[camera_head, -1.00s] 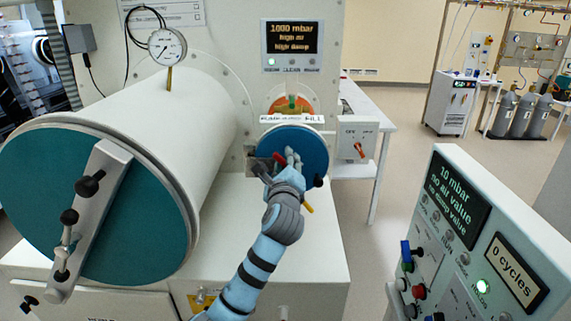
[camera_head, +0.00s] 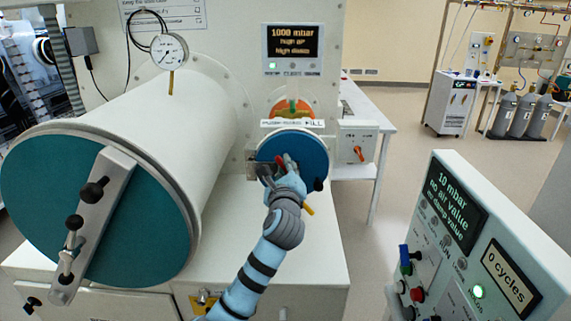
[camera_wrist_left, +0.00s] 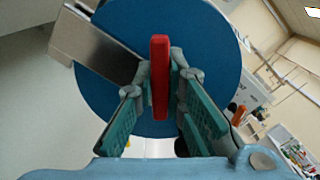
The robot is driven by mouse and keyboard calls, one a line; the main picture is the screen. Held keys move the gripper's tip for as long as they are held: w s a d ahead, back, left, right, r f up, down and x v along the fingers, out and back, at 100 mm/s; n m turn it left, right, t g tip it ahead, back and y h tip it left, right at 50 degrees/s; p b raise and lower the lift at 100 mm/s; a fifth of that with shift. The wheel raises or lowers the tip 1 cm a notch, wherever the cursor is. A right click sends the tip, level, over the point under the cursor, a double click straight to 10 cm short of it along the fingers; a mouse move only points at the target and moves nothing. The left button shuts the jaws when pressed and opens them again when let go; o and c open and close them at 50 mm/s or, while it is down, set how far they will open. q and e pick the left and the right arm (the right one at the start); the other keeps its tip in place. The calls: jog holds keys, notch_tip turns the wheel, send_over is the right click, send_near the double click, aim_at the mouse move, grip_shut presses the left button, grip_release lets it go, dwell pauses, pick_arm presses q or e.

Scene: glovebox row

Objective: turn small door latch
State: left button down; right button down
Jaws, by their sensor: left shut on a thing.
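The small round blue door (camera_head: 312,148) closes the small port at the middle of the head view. Its red latch handle (camera_head: 282,160) shows at the door's middle, partly hidden by my left gripper (camera_head: 279,172). In the left wrist view the red handle (camera_wrist_left: 159,80) stands lengthwise between the two fingers, in front of the blue door (camera_wrist_left: 215,50). My left gripper is shut on this handle. My right gripper is in neither view.
A large white cylinder with a teal door (camera_head: 120,240) and clamp bar (camera_head: 92,225) stands close on the left. A control panel (camera_head: 470,240) stands at the lower right. A switch box (camera_head: 358,150) is right of the small door.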

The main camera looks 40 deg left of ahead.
pick_arm(q)
jog(key=m+p, duration=0.6)
jog(key=p, duration=0.1)
jog(key=shift+d+r, duration=0.15)
jog(key=shift+r, duration=0.1)
jog(key=shift+w+f+m+p, duration=0.1)
jog(key=shift+m+p, duration=0.5)
jog(key=shift+m, duration=0.4)
jog(key=m, duration=0.2)
jog(key=shift+w+d+f+m, duration=0.1)
jog(key=shift+m, duration=0.2)
jog(key=m, duration=0.5)
jog(key=shift+d+f+m, duration=0.1)
jog(key=shift+m, duration=0.3)
jog(key=c, duration=1.6)
grip_release()
jog(key=shift+w, duration=0.1)
jog(key=shift+c, duration=0.2)
